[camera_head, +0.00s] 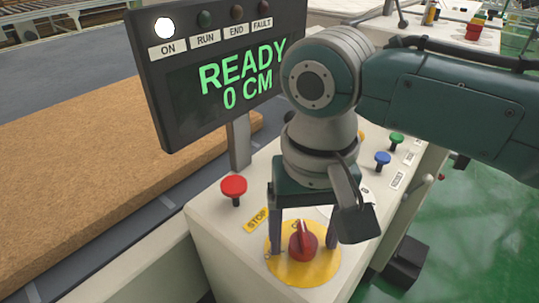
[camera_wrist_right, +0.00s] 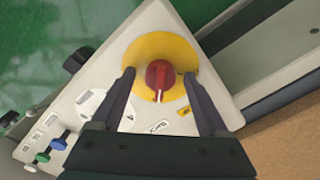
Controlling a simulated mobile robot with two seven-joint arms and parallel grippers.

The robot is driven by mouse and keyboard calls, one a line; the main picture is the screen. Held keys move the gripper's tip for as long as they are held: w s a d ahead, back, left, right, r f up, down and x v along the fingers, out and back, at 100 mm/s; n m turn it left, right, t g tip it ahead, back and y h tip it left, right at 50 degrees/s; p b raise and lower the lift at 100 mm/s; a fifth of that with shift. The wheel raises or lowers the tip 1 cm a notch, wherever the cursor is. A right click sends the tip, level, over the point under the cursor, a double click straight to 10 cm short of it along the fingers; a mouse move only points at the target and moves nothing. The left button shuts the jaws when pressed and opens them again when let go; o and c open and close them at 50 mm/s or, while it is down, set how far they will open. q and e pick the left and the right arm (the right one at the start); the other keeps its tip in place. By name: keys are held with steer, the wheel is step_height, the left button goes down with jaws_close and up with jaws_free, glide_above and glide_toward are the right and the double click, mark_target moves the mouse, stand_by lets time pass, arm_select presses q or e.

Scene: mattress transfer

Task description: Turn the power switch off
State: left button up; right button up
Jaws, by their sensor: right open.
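The power switch (camera_head: 302,241) is a red rotary knob on a yellow round plate (camera_head: 318,272) at the near end of the white control console. It also shows in the right wrist view (camera_wrist_right: 159,76), with a pale line on its handle. My right gripper (camera_head: 305,250) points down over the knob, its two fingers open on either side. In the wrist view the fingers (camera_wrist_right: 163,80) stand apart from the knob with gaps on both sides. The display (camera_head: 225,75) reads READY 0 CM and its ON lamp (camera_head: 164,28) is lit white. My left gripper is not in view.
A red STOP button (camera_head: 233,187) stands left of my right gripper. Blue (camera_head: 382,158) and green (camera_head: 396,139) buttons sit farther back on the console. A brown mattress-like slab (camera_head: 90,180) lies on the conveyor at left. Green floor (camera_head: 480,230) is open at right.

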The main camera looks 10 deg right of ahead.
jaws_close()
stand_by(0.5)
steer(key=shift+r+n+p, duration=0.2)
steer(key=shift+n+p, duration=0.95)
steer(key=shift+n, duration=0.15)
steer(key=n+p, duration=0.2)
steer(key=n, duration=0.2)
steer(key=shift+f+n, duration=0.1)
steer(key=shift+n, duration=0.2)
steer(key=n+p, duration=0.1)
steer(key=n, duration=0.8)
steer(key=shift+p, duration=0.3)
steer(key=shift+n, duration=1)
